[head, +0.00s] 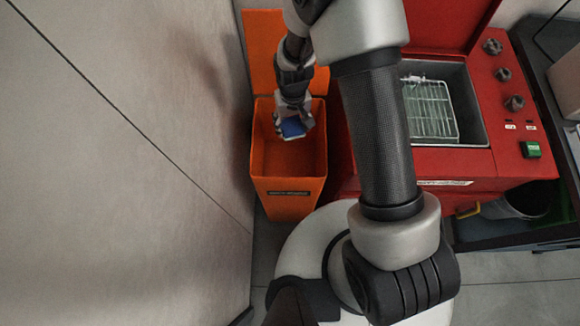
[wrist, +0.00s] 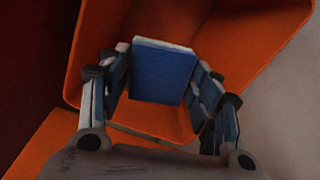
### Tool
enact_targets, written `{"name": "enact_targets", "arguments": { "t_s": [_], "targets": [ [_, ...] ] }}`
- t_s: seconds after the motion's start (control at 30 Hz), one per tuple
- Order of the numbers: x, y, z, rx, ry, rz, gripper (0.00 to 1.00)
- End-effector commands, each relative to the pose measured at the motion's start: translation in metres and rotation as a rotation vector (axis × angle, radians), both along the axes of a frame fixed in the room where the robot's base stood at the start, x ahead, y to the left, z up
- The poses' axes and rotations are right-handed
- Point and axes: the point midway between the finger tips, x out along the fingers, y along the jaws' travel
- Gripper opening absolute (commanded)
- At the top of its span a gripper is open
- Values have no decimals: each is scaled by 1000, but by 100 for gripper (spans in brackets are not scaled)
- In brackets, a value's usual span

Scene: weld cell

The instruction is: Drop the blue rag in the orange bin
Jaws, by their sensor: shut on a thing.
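The blue rag (head: 292,128) is a small folded blue square held at the tip of my gripper (head: 293,120). In the wrist view the rag (wrist: 164,72) sits between the two fingers of my gripper (wrist: 163,80), which are shut on it. The orange bin (head: 288,190) stands upright on the floor with its lid open at the back. My gripper and the rag are over the bin's opening in the head view. The bin's inner walls (wrist: 245,35) surround the rag in the wrist view. The bin's bottom is mostly hidden.
A red machine (head: 490,185) with an open lid, a basin and a wire basket (head: 430,108) stands right of the bin. A pale wall or panel (head: 130,170) is close on the left. A dark bench with a grey bucket (head: 515,205) under it is at the right.

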Motion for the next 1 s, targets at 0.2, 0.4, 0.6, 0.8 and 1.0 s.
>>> {"name": "enact_targets", "arguments": {
  "t_s": [0.2,0.4,0.6,0.8,1.0],
  "targets": [
    [1,0,-10,0,-2,0,35],
    [1,0,-9,0,-2,0,60],
    [1,0,-10,0,-2,0,73],
    [0,0,-10,0,-1,0,81],
    [0,0,-10,0,-1,0,81]
  ]
}}
